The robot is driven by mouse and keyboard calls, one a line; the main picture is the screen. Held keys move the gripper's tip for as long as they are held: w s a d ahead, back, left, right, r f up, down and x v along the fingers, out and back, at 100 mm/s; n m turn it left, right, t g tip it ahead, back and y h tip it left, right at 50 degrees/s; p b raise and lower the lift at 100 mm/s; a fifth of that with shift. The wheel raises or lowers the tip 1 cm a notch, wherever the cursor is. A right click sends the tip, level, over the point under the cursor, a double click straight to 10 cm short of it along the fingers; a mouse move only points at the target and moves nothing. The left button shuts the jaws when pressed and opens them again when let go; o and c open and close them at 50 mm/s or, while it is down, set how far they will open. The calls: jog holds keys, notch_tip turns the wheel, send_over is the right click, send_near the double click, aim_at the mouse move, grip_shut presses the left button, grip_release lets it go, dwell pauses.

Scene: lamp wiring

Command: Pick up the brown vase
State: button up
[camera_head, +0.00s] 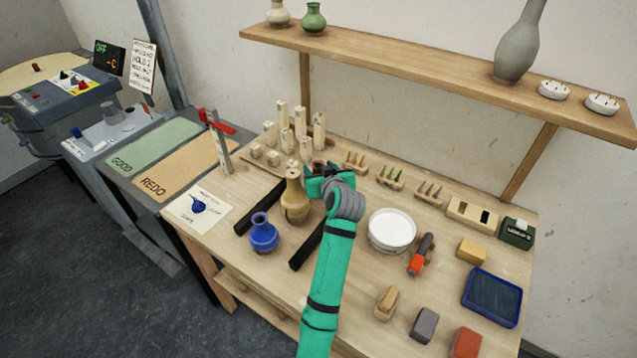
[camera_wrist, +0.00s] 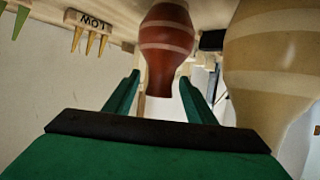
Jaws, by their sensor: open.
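The reddish-brown vase with pale bands (camera_wrist: 167,45) shows in the wrist view, between the two green fingers of my gripper (camera_wrist: 158,92). The fingers are open, one on each side of its narrower end; I cannot tell whether they touch it. In the head view my gripper (camera_head: 322,184) is over the middle of the table and mostly hides the brown vase; only a small dark piece shows behind it. A tan vase (camera_head: 295,202) stands just left of my gripper, and it also shows close at the right of the wrist view (camera_wrist: 270,60).
A small blue vase (camera_head: 263,236) stands in front of the tan vase. Black bars (camera_head: 308,246) lie on the table. Pale wooden posts (camera_head: 283,118) stand behind. A white round dish (camera_head: 391,231) and a red-and-black tool (camera_head: 420,256) lie to the right.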

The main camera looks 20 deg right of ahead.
jog(key=shift+w+f, duration=0.15)
jog(key=shift+w, duration=0.2)
grip_shut()
